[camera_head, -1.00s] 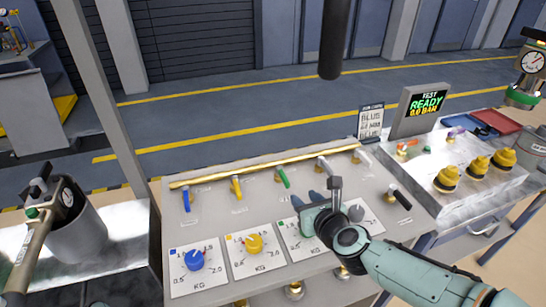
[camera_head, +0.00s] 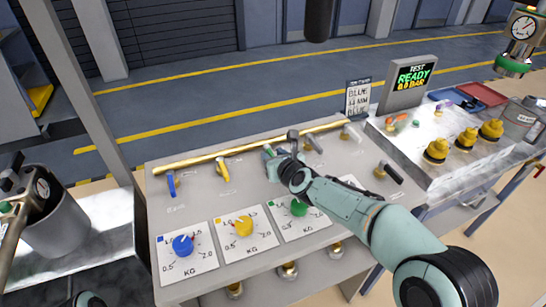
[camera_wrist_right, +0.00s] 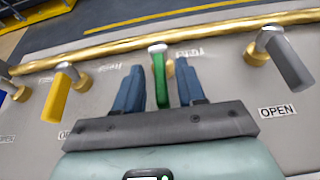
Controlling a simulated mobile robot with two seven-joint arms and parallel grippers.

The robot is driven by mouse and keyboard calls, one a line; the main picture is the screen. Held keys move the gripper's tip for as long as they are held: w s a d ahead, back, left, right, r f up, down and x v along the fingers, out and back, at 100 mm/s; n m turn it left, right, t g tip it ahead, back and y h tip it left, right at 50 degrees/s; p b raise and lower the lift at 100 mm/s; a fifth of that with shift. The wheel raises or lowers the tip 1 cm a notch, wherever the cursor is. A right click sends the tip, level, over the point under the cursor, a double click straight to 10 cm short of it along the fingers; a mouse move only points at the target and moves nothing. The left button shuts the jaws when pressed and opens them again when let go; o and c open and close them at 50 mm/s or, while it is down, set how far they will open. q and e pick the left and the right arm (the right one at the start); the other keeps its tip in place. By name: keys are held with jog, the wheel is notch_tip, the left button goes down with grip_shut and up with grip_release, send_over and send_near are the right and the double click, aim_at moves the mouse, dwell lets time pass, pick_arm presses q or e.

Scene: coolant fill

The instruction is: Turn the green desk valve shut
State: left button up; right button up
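The green valve handle (camera_wrist_right: 161,78) hangs from the desk's brass pipe and points toward my right wrist camera. My right gripper (camera_head: 274,158) is down at this valve in the head view and hides most of the handle. In the right wrist view its two blue fingers stand apart, one on each side of the green handle. My left gripper is not in view.
A yellow valve (camera_head: 223,171) and a blue valve (camera_head: 171,183) stand to the left along the brass pipe (camera_head: 200,157). Grey valves and a black-handled valve (camera_head: 388,172) are to the right. Dial cards with blue, yellow and green knobs lie in front. A screen (camera_head: 413,76) reads READY.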

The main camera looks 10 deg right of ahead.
jog(key=shift+w+f, duration=0.15)
jog(key=shift+w, duration=0.2)
grip_shut()
